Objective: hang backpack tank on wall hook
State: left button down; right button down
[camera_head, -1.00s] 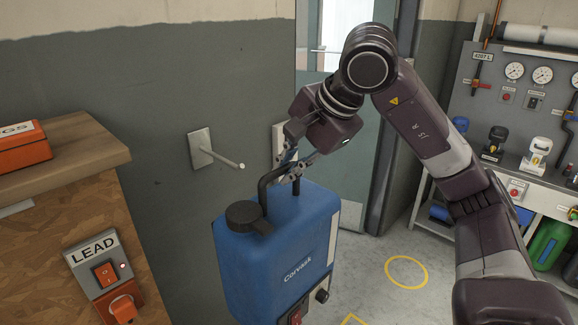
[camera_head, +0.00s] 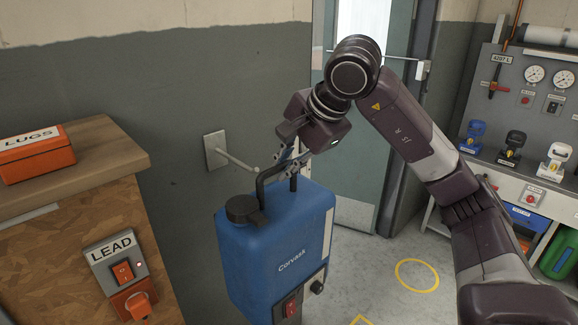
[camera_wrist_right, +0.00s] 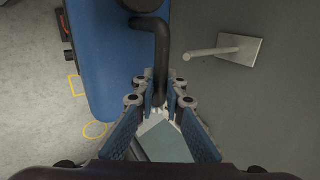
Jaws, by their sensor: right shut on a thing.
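The blue backpack tank (camera_head: 275,245) with a black cap and black handle (camera_head: 268,178) hangs upright in the air from my right gripper (camera_head: 291,165). The gripper is shut on the handle; the right wrist view shows the fingers (camera_wrist_right: 160,95) around the handle bar (camera_wrist_right: 163,55). The wall hook (camera_head: 232,158) is a pale peg on a square plate, just left of the gripper. Its tip appears close to the handle in the head view. In the right wrist view the hook (camera_wrist_right: 205,52) is apart from the handle, to its right. My left gripper is out of view.
A wooden cabinet with an orange box (camera_head: 38,155) and a LEAD switch panel (camera_head: 118,270) stands at the left. A door (camera_head: 355,190) is behind the arm. A workbench with gauges (camera_head: 535,75) stands at the right. The floor between is clear.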

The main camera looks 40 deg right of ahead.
jog(key=shift+w+a+r+p, duration=0.1)
jog(key=shift+w+p, duration=0.2)
jog(key=shift+w, duration=0.45)
jog(key=shift+w+a+f+p, duration=0.15)
jog(key=shift+w+p, duration=0.1)
jog(key=shift+w, duration=0.55)
jog(key=shift+w+a+r+p, duration=0.15)
jog(key=shift+w+p, duration=0.15)
jog(key=shift+w, duration=0.45)
jog(key=w+f+p, duration=0.1)
jog(key=w+f, duration=0.1)
jog(key=w, duration=0.4)
jog(key=shift+a, duration=0.35)
jog(key=shift+f, duration=0.1)
jog(key=c, duration=1.9)
grip_release()
jog(key=shift+s, duration=0.15)
jog(key=shift+c, duration=0.2)
jog(key=a+v, duration=0.1)
jog(key=v, duration=1.1)
jog(key=shift+d, duration=0.35)
